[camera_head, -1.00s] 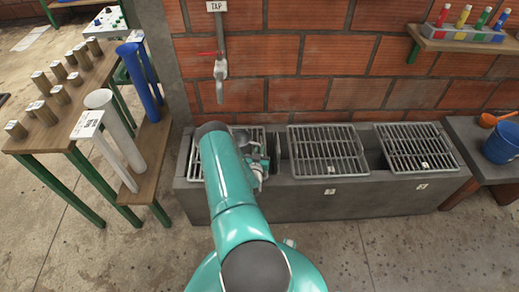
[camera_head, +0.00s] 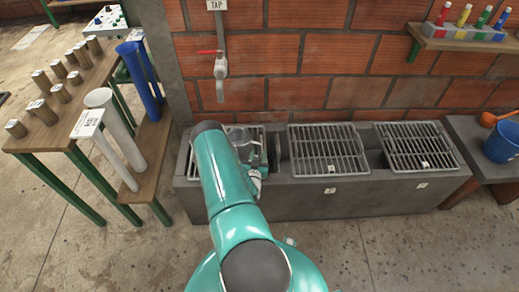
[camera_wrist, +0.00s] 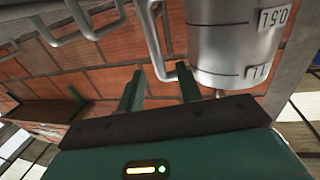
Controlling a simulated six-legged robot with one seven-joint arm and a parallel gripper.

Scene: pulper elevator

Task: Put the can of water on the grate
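A grey metal can (camera_wrist: 235,40) with a side handle (camera_wrist: 154,40) and volume marks fills the upper right of the wrist view. Its contents are not visible. My gripper (camera_wrist: 160,80) has its two green fingers apart, with the lower part of the handle showing between them; I cannot tell if they touch it. In the head view my gripper (camera_head: 258,165) is over the left grate (camera_head: 198,160), and the can is mostly hidden behind my arm. The middle grate (camera_head: 328,152) and right grate (camera_head: 418,148) are bare apart from small tags.
A tap (camera_head: 221,66) with a red lever hangs on the brick wall above the left grate. A concrete trough (camera_head: 330,200) bears the grates. A blue bucket (camera_head: 502,143) stands at the right, and a wooden table (camera_head: 60,120) with several cylinders at the left.

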